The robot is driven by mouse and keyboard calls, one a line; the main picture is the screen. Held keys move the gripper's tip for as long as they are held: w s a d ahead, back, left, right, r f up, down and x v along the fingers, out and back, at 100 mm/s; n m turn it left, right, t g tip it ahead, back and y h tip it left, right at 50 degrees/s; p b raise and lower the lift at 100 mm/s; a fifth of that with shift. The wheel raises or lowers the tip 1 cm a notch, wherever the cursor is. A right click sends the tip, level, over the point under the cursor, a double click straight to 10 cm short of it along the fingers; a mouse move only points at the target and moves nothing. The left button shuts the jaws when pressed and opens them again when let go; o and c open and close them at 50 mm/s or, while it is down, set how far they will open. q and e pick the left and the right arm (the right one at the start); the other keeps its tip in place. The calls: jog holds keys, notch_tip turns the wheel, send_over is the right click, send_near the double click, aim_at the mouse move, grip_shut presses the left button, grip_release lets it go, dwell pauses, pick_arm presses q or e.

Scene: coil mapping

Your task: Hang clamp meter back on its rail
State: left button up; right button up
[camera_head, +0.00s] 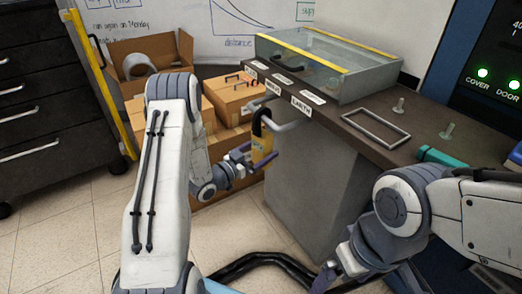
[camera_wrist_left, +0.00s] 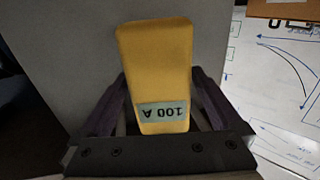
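The clamp meter (camera_head: 262,147) has a yellow body and a dark jaw (camera_head: 260,121) at its top. It stands upright in front of the bench's left edge. A pale grey rail (camera_head: 291,125) shows beside the jaw; I cannot tell whether the jaw is around it or only in front of it. My left gripper (camera_head: 252,156) is shut on the yellow body. In the left wrist view the meter (camera_wrist_left: 157,70) sits between both fingers, with its "100 A" label upside down. My right gripper (camera_head: 328,277) is low at the front; its fingers are mostly hidden.
The dark bench top (camera_head: 365,132) carries a clear-lidded case (camera_head: 335,66), a metal frame (camera_head: 376,127) and upright pegs. Cardboard boxes (camera_head: 232,94) stand behind my left arm. A drawer cabinet (camera_head: 45,105) is at left.

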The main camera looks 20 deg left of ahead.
pick_arm(q)
jog(key=shift+s, duration=0.1)
jog(key=p+v, duration=0.2)
jog(key=v, duration=0.8)
jog(key=shift+a, duration=0.2)
jog(key=b+x, duration=0.2)
jog(key=x, duration=0.8)
jog(key=shift+d, duration=0.3)
jog(key=shift+a+r+p, duration=0.1)
jog(key=shift+r+p, duration=0.55)
jog(key=shift+r, duration=0.1)
jog(key=shift+r+p, duration=0.35)
jog(key=shift+r, duration=0.15)
